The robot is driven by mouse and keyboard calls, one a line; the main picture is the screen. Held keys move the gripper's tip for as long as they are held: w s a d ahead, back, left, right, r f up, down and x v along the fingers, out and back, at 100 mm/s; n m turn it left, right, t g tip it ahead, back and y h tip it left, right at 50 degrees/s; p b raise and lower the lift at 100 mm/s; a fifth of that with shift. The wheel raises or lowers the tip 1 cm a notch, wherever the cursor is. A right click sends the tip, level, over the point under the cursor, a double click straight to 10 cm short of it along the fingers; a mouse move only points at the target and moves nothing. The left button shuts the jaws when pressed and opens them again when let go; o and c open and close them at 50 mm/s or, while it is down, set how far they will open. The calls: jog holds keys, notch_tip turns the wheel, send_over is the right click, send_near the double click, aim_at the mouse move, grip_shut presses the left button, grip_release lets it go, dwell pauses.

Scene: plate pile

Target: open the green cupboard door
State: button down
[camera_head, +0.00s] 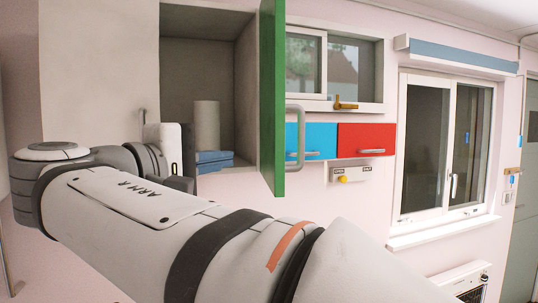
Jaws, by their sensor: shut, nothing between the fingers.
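The green cupboard door (271,95) stands swung open, seen nearly edge-on, at the right side of the cupboard (208,22). Its grey bar handle (294,137) is on the door's right side. The cupboard's inside is in plain view. My gripper (187,150) is at the cupboard's lower left front, left of the door and well apart from its handle. It is shut and holds nothing; its fingertips are small and hard to make out.
A pale cylinder (207,125) and blue stacked items (213,160) sit in the cupboard. Blue (311,138) and red (365,139) drawer fronts are on the wall right of the door. A window (445,150) is farther right. My arm covers the lower foreground.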

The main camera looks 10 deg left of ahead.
aim_at(273, 155)
jog(key=w+d+p, duration=0.1)
jog(key=w+d, duration=0.3)
jog(key=shift+d+r, duration=0.1)
jog(key=shift+d+p, duration=0.3)
jog(key=shift+d, duration=0.05)
jog(key=shift+w+d, duration=0.15)
jog(key=shift+w, duration=0.05)
